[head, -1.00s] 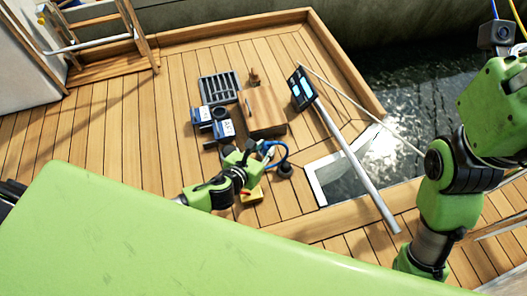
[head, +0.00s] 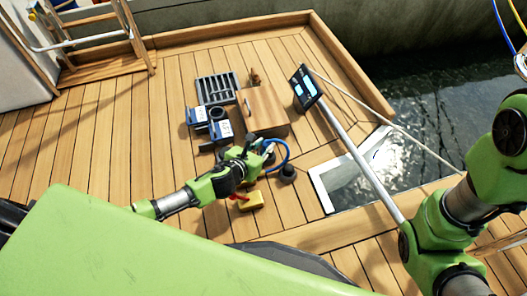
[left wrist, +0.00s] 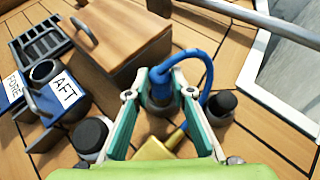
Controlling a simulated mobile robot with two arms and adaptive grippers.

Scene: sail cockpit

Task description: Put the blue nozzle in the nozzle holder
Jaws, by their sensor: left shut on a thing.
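The blue nozzle (head: 281,149) shows as a curved blue tube at my left gripper (head: 263,152) in the head view. In the left wrist view, my left gripper (left wrist: 163,92) is shut on its grey end, and the blue tube (left wrist: 208,68) arcs to the right and down. Two blue blocks with white labels stand left of the gripper; one reads AFT (left wrist: 65,92), the other FORE (left wrist: 12,90). A dark round cup (left wrist: 44,72) is beside them. I cannot tell for sure which is the nozzle holder. My right gripper is not in view.
A wooden box (head: 263,113) with a handle stands behind the gripper, near a dark grate (head: 216,88). A pole (head: 345,140) crosses at right. Deck at left is clear.

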